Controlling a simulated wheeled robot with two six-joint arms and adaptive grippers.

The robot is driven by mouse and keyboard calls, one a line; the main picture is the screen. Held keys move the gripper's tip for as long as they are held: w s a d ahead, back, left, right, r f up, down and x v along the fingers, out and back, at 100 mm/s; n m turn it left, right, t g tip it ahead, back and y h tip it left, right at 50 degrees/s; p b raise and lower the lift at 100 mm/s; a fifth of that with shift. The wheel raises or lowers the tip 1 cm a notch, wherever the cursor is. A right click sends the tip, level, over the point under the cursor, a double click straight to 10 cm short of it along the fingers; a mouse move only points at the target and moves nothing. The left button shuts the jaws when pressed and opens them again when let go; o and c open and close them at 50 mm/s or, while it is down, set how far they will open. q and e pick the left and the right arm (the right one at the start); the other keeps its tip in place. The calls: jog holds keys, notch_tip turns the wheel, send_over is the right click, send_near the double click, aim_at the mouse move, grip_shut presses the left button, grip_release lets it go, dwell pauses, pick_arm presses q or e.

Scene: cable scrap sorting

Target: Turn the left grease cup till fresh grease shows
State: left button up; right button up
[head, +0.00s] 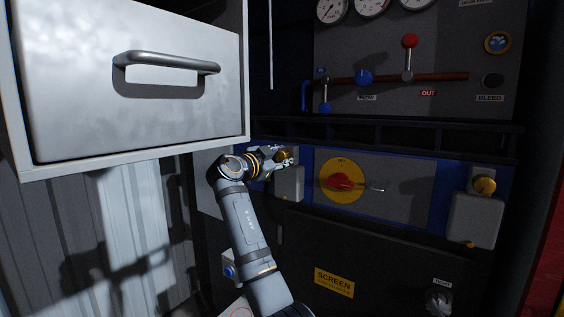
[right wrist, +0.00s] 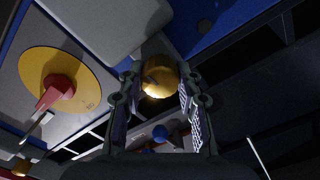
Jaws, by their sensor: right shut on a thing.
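The left grease cup (right wrist: 160,77) is a round brass cap, seen end on between the fingers in the right wrist view. My right gripper (right wrist: 158,84) is shut on it, with one finger at each side of the cap. In the head view the right gripper (head: 287,157) is at the top of the pale left housing (head: 291,184) and mostly hides the cup. No grease can be made out at this housing. My left gripper is not in view.
A yellow disc (head: 335,192) with a red rotary switch (head: 342,181) is right of the gripper. A second brass cup (head: 484,184) sits on the right housing (head: 474,220). A large pale drawer (head: 130,110) juts out at upper left. A dark ledge (head: 400,134) runs above.

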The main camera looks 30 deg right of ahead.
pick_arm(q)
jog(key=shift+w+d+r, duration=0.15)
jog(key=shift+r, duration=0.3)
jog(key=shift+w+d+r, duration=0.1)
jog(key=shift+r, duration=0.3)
pick_arm(e)
jog(key=shift+m, duration=0.6)
jog(key=o, duration=1.1)
jog(key=shift+o, duration=0.2)
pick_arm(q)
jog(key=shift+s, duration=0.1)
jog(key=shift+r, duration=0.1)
